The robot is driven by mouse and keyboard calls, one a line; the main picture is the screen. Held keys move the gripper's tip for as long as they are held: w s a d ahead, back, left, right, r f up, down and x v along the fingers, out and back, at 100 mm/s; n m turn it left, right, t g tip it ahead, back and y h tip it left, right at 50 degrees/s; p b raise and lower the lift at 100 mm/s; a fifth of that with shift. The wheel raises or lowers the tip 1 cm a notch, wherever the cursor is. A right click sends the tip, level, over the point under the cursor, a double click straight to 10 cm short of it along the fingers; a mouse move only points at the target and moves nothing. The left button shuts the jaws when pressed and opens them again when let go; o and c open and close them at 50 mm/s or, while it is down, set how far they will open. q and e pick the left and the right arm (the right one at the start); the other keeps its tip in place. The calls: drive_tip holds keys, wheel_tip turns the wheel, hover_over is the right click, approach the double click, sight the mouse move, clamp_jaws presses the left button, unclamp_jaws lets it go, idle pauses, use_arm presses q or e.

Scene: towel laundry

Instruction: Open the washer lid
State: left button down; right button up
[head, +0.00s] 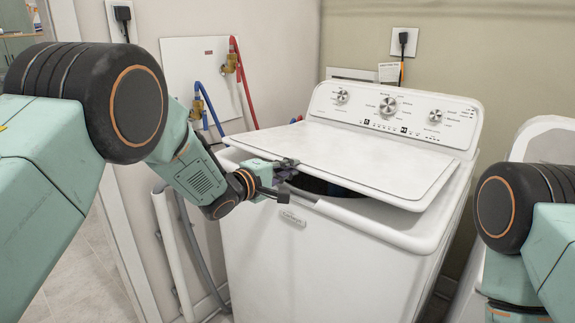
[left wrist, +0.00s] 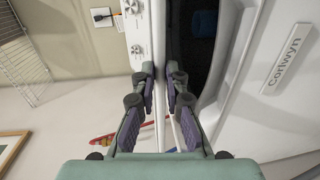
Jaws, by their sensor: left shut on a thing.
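The white washer (head: 320,260) stands in the middle of the head view. Its lid (head: 350,158) is slightly raised at the front, with a dark gap to the drum beneath it. My left gripper (head: 285,171) is at the lid's front left corner. In the left wrist view the fingers (left wrist: 160,85) are on both sides of the lid's thin edge (left wrist: 158,35), shut on it. The dark opening of the drum (left wrist: 192,45) shows beside the lid there. The right arm shows at the right of the head view, but its gripper is out of view.
The control panel with knobs (head: 388,106) rises behind the lid. Red and blue hoses (head: 243,85) run along the wall at the left. A white pipe (head: 172,250) stands left of the washer. Another white appliance (head: 545,140) stands at the right.

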use_arm(q)
drive_tip(key=shift+g+y, duration=0.4)
drive_tip(key=shift+g, duration=0.2)
drive_tip(key=r+p, duration=0.3)
drive_tip(key=w+d+r+p, duration=0.1)
drive_tip(key=r+p, duration=0.2)
drive_tip(key=p, duration=0.1)
drive_tip(key=r+p, duration=0.4)
drive_tip(key=shift+w+d, duration=0.15)
drive_tip(key=shift+w, duration=0.2)
drive_tip(key=w+d+r+p, duration=0.2)
drive_tip(key=r+p, duration=0.4)
drive_tip(key=w+d+r+p, duration=0.2)
drive_tip(key=w+r+p, duration=0.1)
drive_tip(key=r+p, duration=0.3)
drive_tip(key=shift+w+r+p, duration=0.25)
drive_tip(key=shift+r+p, duration=0.15)
drive_tip(key=shift+p, duration=0.4)
